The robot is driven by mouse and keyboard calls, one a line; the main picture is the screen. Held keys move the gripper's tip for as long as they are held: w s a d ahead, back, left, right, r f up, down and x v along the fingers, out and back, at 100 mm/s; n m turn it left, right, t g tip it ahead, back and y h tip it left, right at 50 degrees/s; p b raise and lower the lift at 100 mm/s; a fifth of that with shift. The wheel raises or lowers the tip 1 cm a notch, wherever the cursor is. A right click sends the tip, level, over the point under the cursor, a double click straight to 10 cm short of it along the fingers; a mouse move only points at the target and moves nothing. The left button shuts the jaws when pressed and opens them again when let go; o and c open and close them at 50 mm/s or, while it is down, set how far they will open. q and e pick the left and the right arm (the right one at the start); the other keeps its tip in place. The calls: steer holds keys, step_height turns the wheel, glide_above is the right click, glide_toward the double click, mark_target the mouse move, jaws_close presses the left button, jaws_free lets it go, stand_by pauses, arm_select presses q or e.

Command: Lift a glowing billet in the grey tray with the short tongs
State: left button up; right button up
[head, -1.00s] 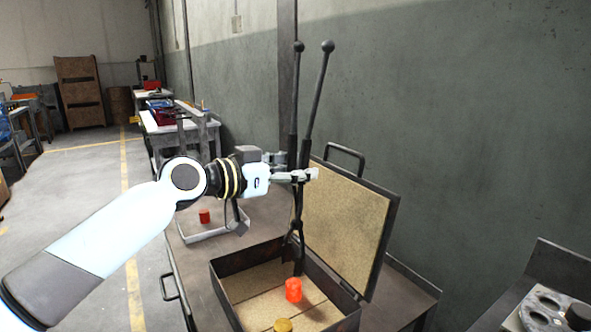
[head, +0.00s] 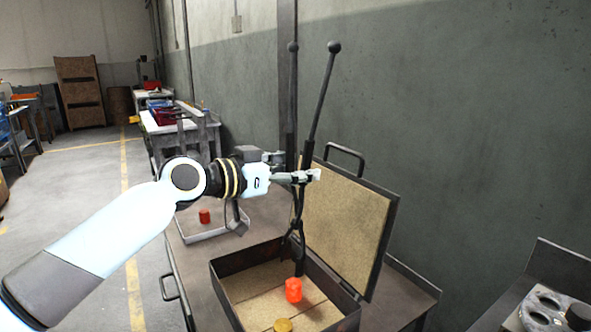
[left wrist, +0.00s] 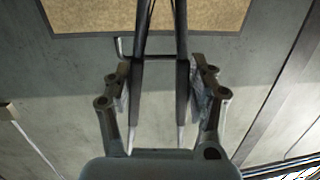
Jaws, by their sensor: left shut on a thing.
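My left gripper (head: 303,176) is shut on the dark metal tongs (head: 320,97), gripping their two handles below the ball ends. The tongs hang upright with their jaws down over the open dark box. The handles splay apart at the top. In the left wrist view the gripper's fingers (left wrist: 163,84) flank both handles (left wrist: 183,75). A bright orange-red billet (head: 293,290) stands in the box just below the jaw tips; I cannot tell whether they touch it. A grey tray (head: 203,236) to the left, behind my arm, holds a darker red billet (head: 204,216). My right gripper is out of view.
The box (head: 233,259) has a tan lining and a raised, lined lid (head: 345,225) close behind the tongs. A yellow-orange billet (head: 283,325) stands at its front. A bench with a holed block (head: 545,303) is at right. A wall rises behind.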

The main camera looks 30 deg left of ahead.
arm_select(q)
steer(key=shift+r, duration=0.1)
stand_by(0.4)
steer(key=p, duration=0.1)
steer(key=n+y+p, duration=0.1)
steer(key=p, duration=0.1)
steer(key=shift+f+t+y, duration=0.3)
steer(key=shift+f, duration=0.05)
steer(key=shift+a+f+b, duration=0.1)
steer(key=shift+f+b, duration=0.65)
steer(key=shift+b, duration=0.2)
steer(key=shift+r, duration=0.1)
steer(key=b, duration=0.1)
steer(key=s+t+b, duration=0.1)
steer(key=shift+s+a+b, duration=0.2)
steer(key=shift+a+b, duration=0.05)
steer(key=shift+b, duration=0.1)
